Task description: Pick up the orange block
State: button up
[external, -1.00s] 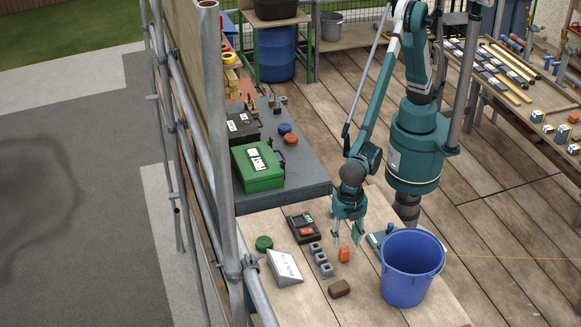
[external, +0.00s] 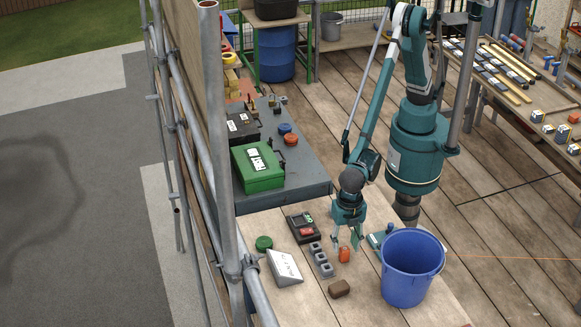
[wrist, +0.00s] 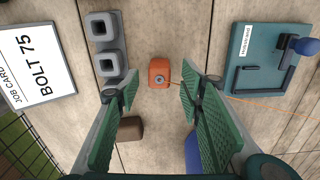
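The orange block (external: 344,255) is a small upright piece on the wooden table, right of a grey block with square holes. In the wrist view the orange block (wrist: 158,73) has a round grey mark on its top and lies ahead of and between my fingers. My gripper (external: 348,243) hangs above the table, just over the block. In the wrist view my gripper (wrist: 158,95) is open, its green finger pads apart with nothing between them. The block is not touched by either finger there.
Near the block are the grey holed block (external: 321,259), a brown block (external: 339,288), a blue bucket (external: 409,270), a white job card stand (external: 285,268), a black and red device (external: 303,228) and a teal fixture (wrist: 265,62). A thin orange line (wrist: 225,97) runs right from the block.

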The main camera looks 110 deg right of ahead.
aim_at(345, 248)
jog(key=shift+a+f, duration=0.1)
jog(key=shift+f, duration=2.45)
jog(key=shift+c, duration=0.5)
jog(key=c, duration=0.9)
